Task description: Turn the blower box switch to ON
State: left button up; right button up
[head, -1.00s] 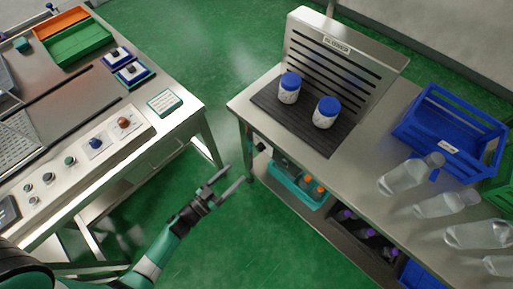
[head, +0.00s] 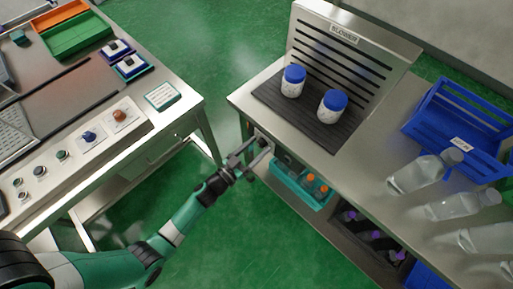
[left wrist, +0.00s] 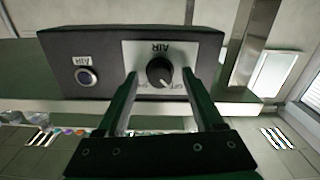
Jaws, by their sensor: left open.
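The blower box (left wrist: 115,88) is a dark box under the edge of the right-hand table, seen upside down in the left wrist view. Its switch is a round black knob (left wrist: 159,72) on a pale plate marked AIR, with a smaller round button (left wrist: 86,77) beside it. My left gripper (left wrist: 160,78) is open, with one finger on each side of the knob in that view; I cannot tell whether they touch it. In the head view my left gripper (head: 252,156) is at the table's near left corner, covering most of the box. My right gripper is not in view.
Two blue-lidded jars (head: 293,80) stand on the dark mat before the slotted blower panel (head: 345,62). A teal bin (head: 290,178) sits on the shelf below. A blue crate (head: 425,125) and clear bottles are at the right. A control bench (head: 165,120) stands left.

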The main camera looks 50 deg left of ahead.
pick_arm(q)
grip_shut()
jog(key=shift+m, duration=0.3)
jog(key=m, duration=0.7)
jog(key=shift+m, duration=0.4)
jog(key=m+b, duration=0.1)
jog(key=m, duration=0.3)
jog(key=shift+f+m, duration=0.1)
jog(key=shift+m, duration=0.2)
jog(key=shift+m+b, duration=0.4)
jog(key=shift+m, duration=2.1)
